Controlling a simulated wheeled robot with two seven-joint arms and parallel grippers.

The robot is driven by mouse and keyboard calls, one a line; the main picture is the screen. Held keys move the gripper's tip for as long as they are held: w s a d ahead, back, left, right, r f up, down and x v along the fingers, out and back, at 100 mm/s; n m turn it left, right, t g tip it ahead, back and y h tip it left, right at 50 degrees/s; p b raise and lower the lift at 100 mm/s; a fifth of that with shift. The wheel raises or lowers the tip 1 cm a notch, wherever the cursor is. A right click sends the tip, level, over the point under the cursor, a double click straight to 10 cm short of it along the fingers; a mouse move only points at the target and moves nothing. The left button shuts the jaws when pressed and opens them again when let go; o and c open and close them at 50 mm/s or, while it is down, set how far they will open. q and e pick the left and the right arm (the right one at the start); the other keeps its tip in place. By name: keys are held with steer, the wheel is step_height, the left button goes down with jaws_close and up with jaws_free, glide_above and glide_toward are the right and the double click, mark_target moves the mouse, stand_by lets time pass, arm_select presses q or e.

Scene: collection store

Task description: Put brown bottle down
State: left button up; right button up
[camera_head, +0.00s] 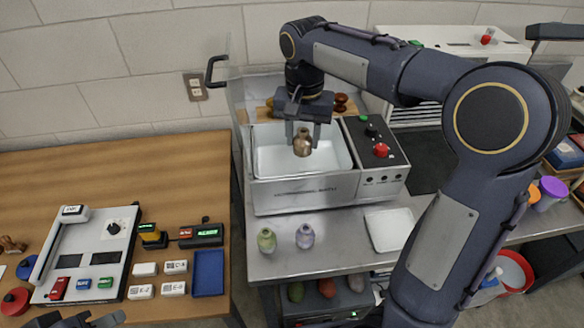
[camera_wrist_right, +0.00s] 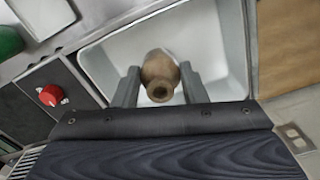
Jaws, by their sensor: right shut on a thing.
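A small brown bottle (camera_head: 303,143) is upright in my right gripper (camera_head: 303,128) in the head view. The gripper points down and is shut on the bottle, over the white basin (camera_head: 265,160) of a metal bath unit. In the right wrist view, the bottle (camera_wrist_right: 160,78) sits between the two fingers (camera_wrist_right: 160,86), with the white basin (camera_wrist_right: 95,65) behind it. I cannot tell whether the bottle's base touches the basin floor. A bit of my left gripper (camera_head: 75,321) shows at the bottom left edge of the head view; its jaws are not clear.
A control panel with a red button (camera_head: 381,150) is right of the basin. A clear raised lid with a black handle (camera_head: 213,70) is at the back left.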

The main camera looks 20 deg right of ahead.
steer(key=f, duration=0.7)
steer(key=shift+w+f, duration=0.2)
steer(key=shift+w, duration=0.1)
steer(key=shift+f, duration=1.85)
steer(key=shift+f, duration=0.15)
steer(key=o, duration=1)
steer(key=shift+o, duration=0.2)
